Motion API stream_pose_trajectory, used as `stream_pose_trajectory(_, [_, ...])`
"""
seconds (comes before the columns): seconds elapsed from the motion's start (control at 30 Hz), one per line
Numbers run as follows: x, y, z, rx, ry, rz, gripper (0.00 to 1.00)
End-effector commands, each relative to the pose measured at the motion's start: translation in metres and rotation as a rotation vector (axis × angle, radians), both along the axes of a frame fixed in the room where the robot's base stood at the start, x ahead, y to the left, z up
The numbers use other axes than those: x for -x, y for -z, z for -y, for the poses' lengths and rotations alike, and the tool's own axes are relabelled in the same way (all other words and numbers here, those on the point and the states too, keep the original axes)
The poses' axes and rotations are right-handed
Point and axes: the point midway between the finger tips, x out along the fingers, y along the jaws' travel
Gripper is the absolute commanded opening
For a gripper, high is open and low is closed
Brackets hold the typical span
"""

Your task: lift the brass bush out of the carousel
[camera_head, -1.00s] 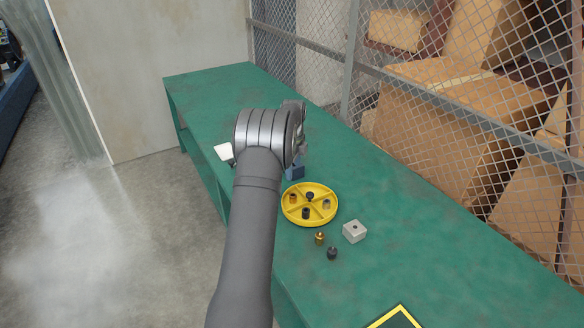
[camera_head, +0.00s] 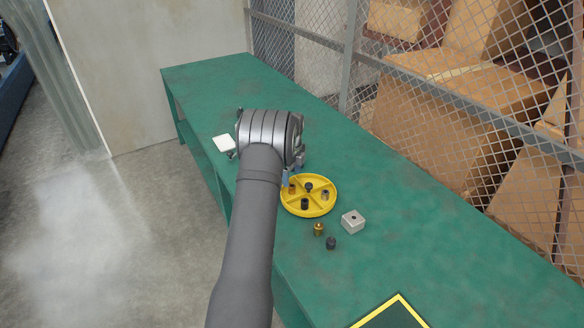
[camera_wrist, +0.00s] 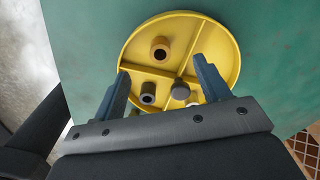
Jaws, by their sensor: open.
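The yellow carousel (camera_head: 332,206) is a round, divided dish on the green bench, and it fills the middle of the wrist view (camera_wrist: 228,50). The brass bush (camera_wrist: 160,48) stands in one of its compartments, its dark bore showing; in the head view it is a small brown cylinder (camera_head: 292,188) at the dish's left. My gripper (camera_wrist: 160,80) is open over the carousel, blue fingers spread and nothing held. The brass bush shows between the fingers' lines, beyond the tips, apart from both. In the head view the arm hides most of the gripper.
A brass fitting (camera_head: 319,229), a dark part (camera_head: 331,243) and a grey block (camera_head: 353,222) stand in front. A mesh fence runs behind the bench.

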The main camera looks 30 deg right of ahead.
Motion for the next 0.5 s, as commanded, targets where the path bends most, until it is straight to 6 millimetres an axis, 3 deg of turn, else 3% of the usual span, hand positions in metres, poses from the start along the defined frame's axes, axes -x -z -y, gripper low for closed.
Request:
stream_pose_trajectory(0.2, [0.0, 0.023, 0.0, -0.001, 0.0, 0.0, 0.69])
stream_pose_trajectory(0.5, [0.0, 0.041, 0.0, 0.0, 0.0, 0.0, 0.69])
